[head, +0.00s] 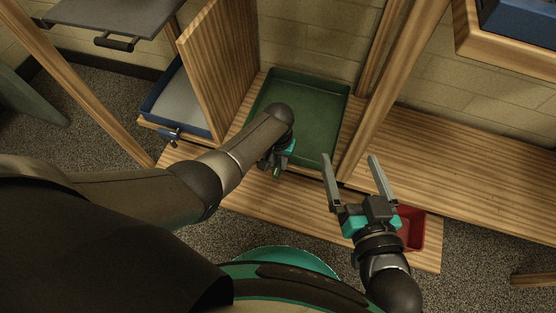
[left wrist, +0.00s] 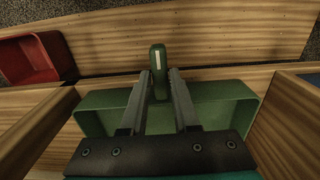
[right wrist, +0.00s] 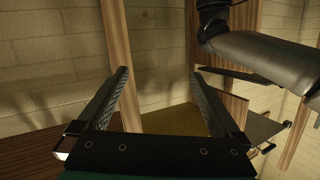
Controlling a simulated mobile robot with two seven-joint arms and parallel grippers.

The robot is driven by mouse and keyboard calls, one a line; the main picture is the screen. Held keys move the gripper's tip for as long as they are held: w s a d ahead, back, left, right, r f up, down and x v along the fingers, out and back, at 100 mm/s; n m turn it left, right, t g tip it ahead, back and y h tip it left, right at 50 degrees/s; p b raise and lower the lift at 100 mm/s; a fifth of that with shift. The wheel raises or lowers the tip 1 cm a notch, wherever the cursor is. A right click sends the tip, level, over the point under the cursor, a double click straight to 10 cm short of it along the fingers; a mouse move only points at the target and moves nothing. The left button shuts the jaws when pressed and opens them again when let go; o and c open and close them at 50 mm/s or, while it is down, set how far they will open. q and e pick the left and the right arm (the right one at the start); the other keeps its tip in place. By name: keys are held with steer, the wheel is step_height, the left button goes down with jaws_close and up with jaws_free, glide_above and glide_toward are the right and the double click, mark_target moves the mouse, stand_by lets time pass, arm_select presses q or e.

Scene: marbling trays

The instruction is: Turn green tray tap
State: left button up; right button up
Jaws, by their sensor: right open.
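The green tray (head: 318,120) sits on the wooden shelf between upright panels, and its wall also shows in the left wrist view (left wrist: 218,90). Its green tap handle, with a pale stripe, stands at the tray's front edge in the left wrist view (left wrist: 158,62). My right gripper (head: 348,165) is open and empty, to the right of the green tray.
A blue tray (head: 178,112) with a tap (head: 170,134) is left of the tall wooden panel (head: 215,60). A red tray (head: 412,228) is partly behind my right gripper. Another blue tray (head: 518,25) is at top right. The wooden board (head: 470,165) on the right is clear.

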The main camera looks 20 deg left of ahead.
arm_select(q)
jaws_close()
